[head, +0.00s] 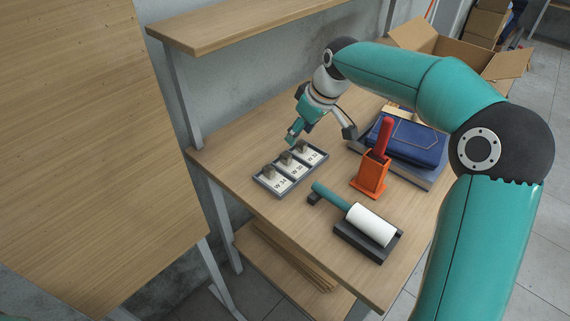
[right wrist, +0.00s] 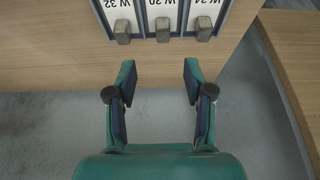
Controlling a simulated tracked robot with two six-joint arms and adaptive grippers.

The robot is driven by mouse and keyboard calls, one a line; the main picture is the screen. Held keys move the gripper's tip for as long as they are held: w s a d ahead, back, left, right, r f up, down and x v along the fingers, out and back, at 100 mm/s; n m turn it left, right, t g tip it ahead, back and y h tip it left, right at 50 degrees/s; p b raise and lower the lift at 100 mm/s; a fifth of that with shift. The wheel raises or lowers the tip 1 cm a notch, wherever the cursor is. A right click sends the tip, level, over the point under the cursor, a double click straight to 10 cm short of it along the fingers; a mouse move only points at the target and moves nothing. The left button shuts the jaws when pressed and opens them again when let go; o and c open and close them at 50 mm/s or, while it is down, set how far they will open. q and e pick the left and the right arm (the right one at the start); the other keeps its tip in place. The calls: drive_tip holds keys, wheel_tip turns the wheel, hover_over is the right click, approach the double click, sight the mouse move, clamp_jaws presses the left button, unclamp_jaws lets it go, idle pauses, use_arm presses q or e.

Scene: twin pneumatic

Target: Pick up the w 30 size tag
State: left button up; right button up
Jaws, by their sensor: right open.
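The W 30 size tag (head: 297,170) is a white card with a grey-brown block at one end. It lies in the middle compartment of a dark three-compartment tray (head: 263,184) on the table. In the right wrist view the W 30 tag (right wrist: 160,15) is upside down at the top, its block facing my gripper and its far end cut off. The W 32 tag (right wrist: 120,15) and W 34 tag (right wrist: 203,15) lie on either side. My right gripper (head: 321,136) is open and empty near the tray's wall side; its fingers (right wrist: 158,78) point toward the tags without touching them.
An orange holder (head: 370,175) with a red-handled tool stands right of the tray. Dark blue folded cloth (head: 410,143) lies behind it. A white roll on a dark base (head: 369,225) sits in front. A shelf (head: 235,22) overhangs the wall side.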

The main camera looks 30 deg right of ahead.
hover_over(287, 155)
drive_tip(key=s+d, duration=0.1)
drive_tip(key=s, duration=0.1)
wheel_tip(287, 155, down, 4)
drive_tip(key=shift+w+d+f, duration=0.15)
drive_tip(key=shift+f, duration=0.05)
drive_tip(key=shift+s+a+x, duration=0.1)
drive_tip(key=shift+x, duration=1.25)
drive_tip(key=shift+s+a+x, duration=0.1)
drive_tip(key=shift+a+x, duration=0.05)
drive_tip(key=shift+x, duration=1.2)
clamp_jaws()
